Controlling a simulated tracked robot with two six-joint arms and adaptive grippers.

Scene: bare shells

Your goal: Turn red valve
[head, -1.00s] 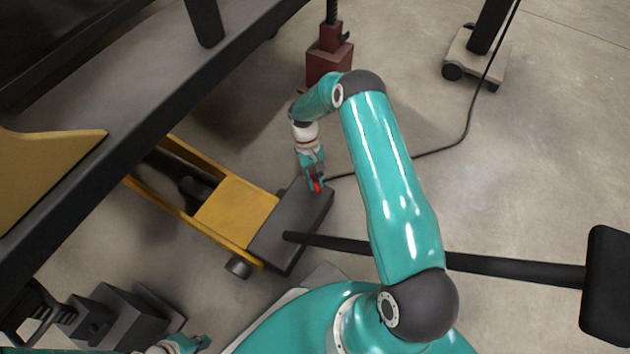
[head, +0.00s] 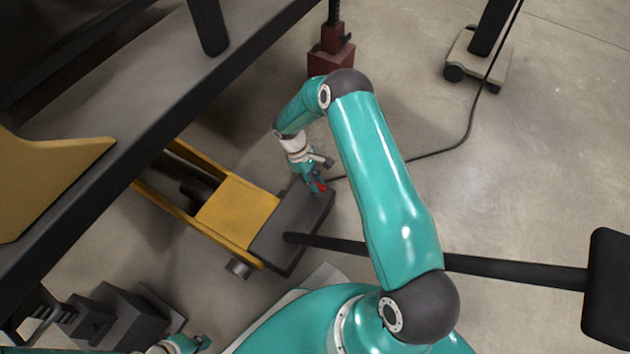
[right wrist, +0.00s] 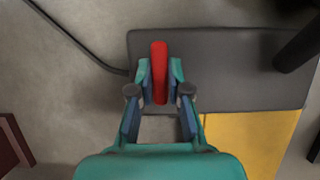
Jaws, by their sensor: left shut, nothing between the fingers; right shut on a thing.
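The red valve (right wrist: 159,72) is a narrow red handle on top of the dark block of a yellow floor jack; it also shows small in the head view (head: 321,187). My right gripper (right wrist: 160,90) is shut on the red valve, with a fingertip on each side of it. In the head view my right gripper (head: 315,182) is over the far right end of the dark block (head: 287,240). My left gripper (head: 202,342) is at the bottom left edge, shut and empty, far from the valve.
The jack's yellow frame (head: 237,211) reaches left under a dark workbench (head: 150,110). Its black handle bar (head: 500,266) runs right to a black pad (head: 607,287). A dark red stand (head: 331,55) stands behind. A black cable (head: 440,150) crosses the open floor at right.

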